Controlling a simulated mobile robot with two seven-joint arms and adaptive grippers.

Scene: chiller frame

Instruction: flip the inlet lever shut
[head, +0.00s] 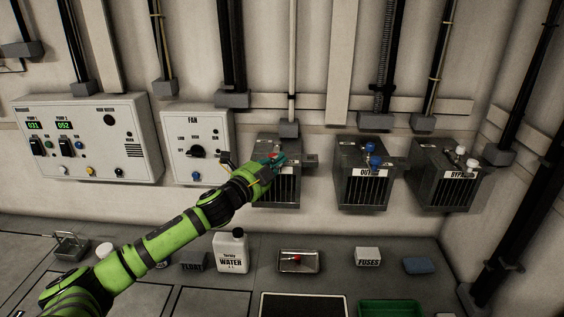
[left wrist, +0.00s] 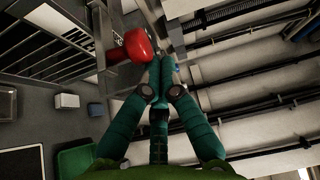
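The inlet unit is the leftmost of three grey louvred boxes (head: 285,190) on the wall; its label is hidden behind my left gripper. Its red lever knob (left wrist: 137,44) shows large in the left wrist view, just left of my fingertips. My left gripper (head: 277,161) is at the top front of this box. In the left wrist view its teal fingers (left wrist: 160,66) meet at the tips with nothing between them; I cannot tell whether they touch the knob. My right gripper is out of view.
The outlet box (head: 362,190) with blue knobs and the bypass box (head: 444,190) with white knobs stand to the right. A fan panel (head: 197,150) is to the left. Below are a water jug (head: 231,252), a metal tray (head: 299,270) and a fuses box (head: 368,257).

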